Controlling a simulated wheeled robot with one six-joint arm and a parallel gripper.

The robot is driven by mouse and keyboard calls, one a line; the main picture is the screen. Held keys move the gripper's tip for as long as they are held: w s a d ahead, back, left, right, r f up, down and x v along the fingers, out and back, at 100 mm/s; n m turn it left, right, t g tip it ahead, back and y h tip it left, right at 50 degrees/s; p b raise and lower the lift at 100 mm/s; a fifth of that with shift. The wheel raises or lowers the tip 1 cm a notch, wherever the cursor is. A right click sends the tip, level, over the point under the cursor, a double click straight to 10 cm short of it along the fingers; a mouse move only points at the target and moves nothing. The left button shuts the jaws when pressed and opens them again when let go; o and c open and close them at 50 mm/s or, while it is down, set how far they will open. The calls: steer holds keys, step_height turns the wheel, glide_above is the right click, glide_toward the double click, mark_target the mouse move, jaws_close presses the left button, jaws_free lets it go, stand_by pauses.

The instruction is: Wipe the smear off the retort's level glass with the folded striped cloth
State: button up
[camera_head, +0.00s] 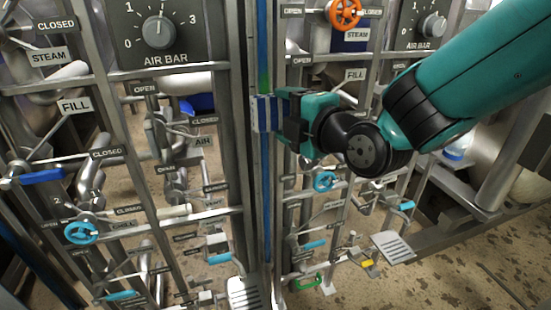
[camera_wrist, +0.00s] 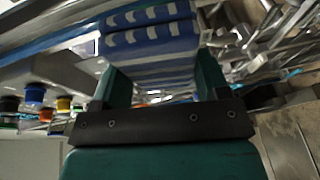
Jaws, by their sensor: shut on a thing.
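My gripper (camera_head: 282,117) is shut on the folded striped cloth (camera_head: 264,113), which is blue and white. The cloth also shows between the fingers in the wrist view (camera_wrist: 150,45). The level glass (camera_head: 264,190) is a tall upright strip with blue in it, in the middle of the head view. The cloth is at the glass, in front of its upper part; I cannot tell whether it touches. A green patch (camera_head: 264,78) shows on the strip just above the cloth; I cannot tell whether it is the smear. The cloth hides the part of the glass behind it.
Metal frames with pipes, labels and valves stand on both sides of the glass. An orange handwheel (camera_head: 345,12) is at the upper right, and an air bar dial (camera_head: 159,32) at the upper left. A blue handwheel (camera_head: 324,181) is below my gripper. Open floor shows at the lower right.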

mark_target(267, 110)
steer(key=shift+s+a+r+n+y+b, duration=0.15)
steer(key=shift+s+a+n+y+b, duration=0.45)
steer(key=shift+s+a+y+b, duration=0.25)
steer(key=shift+s+a+r, duration=0.1)
steer(key=shift+a+r, duration=0.1)
steer(key=shift+a, duration=0.05)
steer(key=shift+a+r, duration=0.1)
steer(key=w+p, duration=0.1)
steer(key=w, duration=0.1)
steer(key=w+a+p, duration=0.1)
steer(key=w, duration=0.2)
steer(key=shift+a+r+p, duration=0.1)
steer(key=shift+a+p, duration=0.05)
steer(key=shift+p, duration=0.25)
steer(key=shift+w+a, duration=0.1)
steer(key=shift+w, duration=0.25)
steer(key=shift+w+a, duration=0.25)
steer(key=shift+w, duration=0.65)
steer(key=shift+f+b, duration=0.2)
steer(key=shift+b, duration=0.1)
